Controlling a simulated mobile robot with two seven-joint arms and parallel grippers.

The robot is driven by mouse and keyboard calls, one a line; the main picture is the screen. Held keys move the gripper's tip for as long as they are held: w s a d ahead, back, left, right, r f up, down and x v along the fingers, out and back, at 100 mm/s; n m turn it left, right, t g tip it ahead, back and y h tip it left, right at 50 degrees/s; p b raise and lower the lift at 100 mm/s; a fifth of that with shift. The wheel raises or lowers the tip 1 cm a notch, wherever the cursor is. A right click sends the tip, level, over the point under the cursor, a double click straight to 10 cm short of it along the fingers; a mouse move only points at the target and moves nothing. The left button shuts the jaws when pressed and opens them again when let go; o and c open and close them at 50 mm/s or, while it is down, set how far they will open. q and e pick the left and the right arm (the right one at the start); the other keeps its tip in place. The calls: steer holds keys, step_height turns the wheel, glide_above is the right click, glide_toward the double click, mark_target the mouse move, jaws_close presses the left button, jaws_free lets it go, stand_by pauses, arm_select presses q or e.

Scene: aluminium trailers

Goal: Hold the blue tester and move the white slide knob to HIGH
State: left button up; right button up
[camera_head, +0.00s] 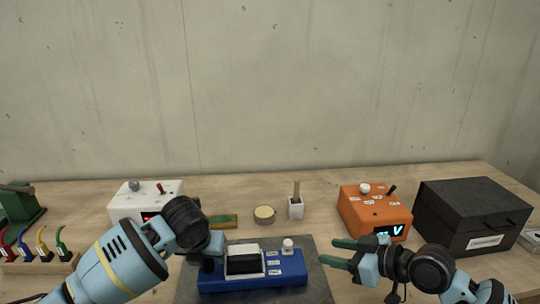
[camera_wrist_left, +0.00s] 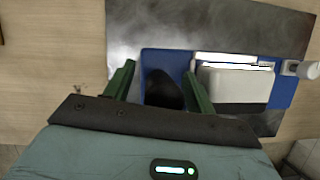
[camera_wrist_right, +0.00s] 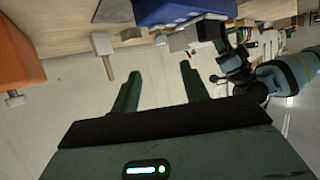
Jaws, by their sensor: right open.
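The blue tester (camera_head: 250,285) lies on a dark mat. It has a black-and-white meter block, small white labels and a white knob (camera_head: 288,245) at its right; the knob also shows in the left wrist view (camera_wrist_left: 307,70). The label text is too small to read. My left gripper (camera_head: 207,264) is over the tester's left end. In the left wrist view its fingers (camera_wrist_left: 159,72) stand apart on either side of a black rounded grip (camera_wrist_left: 164,92), with a visible gap at the left finger. My right gripper (camera_head: 338,252) is open and empty, right of the tester and the knob.
The dark mat (camera_head: 320,290) lies under the tester. An orange box (camera_head: 362,218) and a black case (camera_head: 470,215) stand to the right. Coloured hooks (camera_head: 42,243) are at far left.

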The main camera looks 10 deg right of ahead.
arm_select(q)
steer(key=shift+r, duration=0.1)
steer(key=v, duration=1.2)
